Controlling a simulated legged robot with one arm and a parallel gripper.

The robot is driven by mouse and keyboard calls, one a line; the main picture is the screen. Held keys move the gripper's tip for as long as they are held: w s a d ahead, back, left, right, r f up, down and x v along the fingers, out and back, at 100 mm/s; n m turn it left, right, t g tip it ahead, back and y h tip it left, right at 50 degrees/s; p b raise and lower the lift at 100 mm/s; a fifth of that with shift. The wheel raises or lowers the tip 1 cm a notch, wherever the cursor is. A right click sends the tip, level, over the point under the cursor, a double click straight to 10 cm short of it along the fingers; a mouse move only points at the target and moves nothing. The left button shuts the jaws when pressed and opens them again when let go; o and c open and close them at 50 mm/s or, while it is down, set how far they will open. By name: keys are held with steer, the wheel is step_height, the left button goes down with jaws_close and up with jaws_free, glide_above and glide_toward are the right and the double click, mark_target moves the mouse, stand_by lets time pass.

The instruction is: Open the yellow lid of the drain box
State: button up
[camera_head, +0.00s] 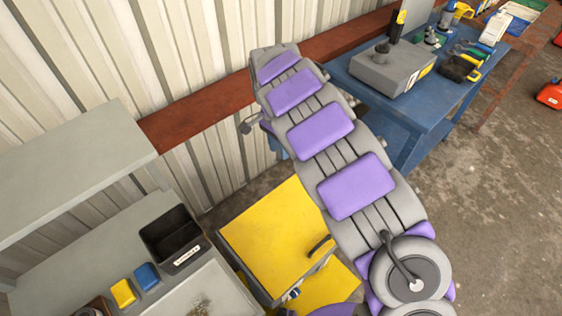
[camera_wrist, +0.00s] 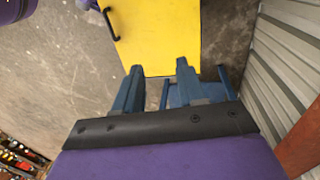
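The yellow lid (camera_head: 268,232) lies flat on top of the grey drain box (camera_head: 262,290), looking shut, with a black bar handle (camera_head: 320,246) at its right edge. In the wrist view the lid (camera_wrist: 160,38) fills the upper middle, its handle (camera_wrist: 108,24) at upper left. In the head view my arm hides most of the gripper near the wall.
A corrugated wall (camera_wrist: 300,62) stands close by the gripper. Left is a grey bench with a black bin (camera_head: 172,238), yellow block (camera_head: 123,293) and blue block (camera_head: 147,277). A blue table (camera_head: 408,128) with a grey case and tools stands behind. Open concrete floor lies right.

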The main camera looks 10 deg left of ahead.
steer(key=f, duration=0.5)
steer(key=shift+s+d+f+b, duration=0.3)
steer(key=shift+d+f, duration=0.1)
jaws_close()
stand_by(0.9)
steer(key=c, duration=0.7)
jaws_free()
steer(key=o, duration=0.7)
steer(key=shift+r, duration=0.1)
step_height(320, 180, up, 17)
steer(key=w+a+p, duration=0.1)
steer(key=a+p, duration=0.1)
steer(key=shift+w+p, duration=0.3)
steer(key=shift+w, duration=0.05)
